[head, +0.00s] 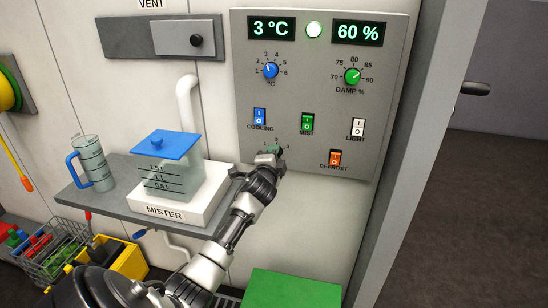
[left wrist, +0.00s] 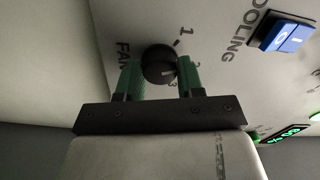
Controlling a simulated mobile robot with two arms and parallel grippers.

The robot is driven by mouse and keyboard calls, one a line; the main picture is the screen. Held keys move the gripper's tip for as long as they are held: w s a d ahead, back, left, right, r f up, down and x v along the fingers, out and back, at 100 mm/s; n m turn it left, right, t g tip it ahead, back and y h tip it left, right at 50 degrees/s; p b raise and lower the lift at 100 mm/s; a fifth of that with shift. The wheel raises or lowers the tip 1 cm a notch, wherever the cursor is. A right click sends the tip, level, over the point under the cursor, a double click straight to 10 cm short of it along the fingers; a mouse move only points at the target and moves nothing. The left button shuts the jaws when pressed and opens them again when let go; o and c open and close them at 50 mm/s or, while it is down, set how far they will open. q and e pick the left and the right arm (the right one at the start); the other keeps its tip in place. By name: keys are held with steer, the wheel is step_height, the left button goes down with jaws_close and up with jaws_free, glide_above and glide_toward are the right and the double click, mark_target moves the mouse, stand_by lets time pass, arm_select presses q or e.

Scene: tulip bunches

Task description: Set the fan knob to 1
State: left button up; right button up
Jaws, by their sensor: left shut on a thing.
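The fan knob (left wrist: 159,64) is black and round, on the pale control panel (head: 300,90). In the left wrist view it sits between the green finger pads of my left gripper (left wrist: 160,78), which is shut on it. A small light mark on the knob's lower right seems to point toward the 3. The 1 (left wrist: 187,31) is printed above right of the knob, and FAN at its left. In the head view my left gripper (head: 270,154) covers the knob at the panel's lower left. My right gripper is not in view.
The blue cooling switch (head: 259,118), green mist switch (head: 307,124) and orange defrost switch (head: 335,158) are close by. Left of my arm, a mister with a blue-lidded tank (head: 168,150) stands on a grey shelf (head: 80,194). A green box (head: 290,290) is below.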

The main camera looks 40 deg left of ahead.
arm_select(q)
steer(key=shift+n+p, duration=0.35)
steer(key=shift+n, duration=3.25)
steer(key=o, duration=0.9)
steer(key=v, duration=1)
steer(key=shift+s+d, duration=0.15)
steer(key=shift+s, duration=0.25)
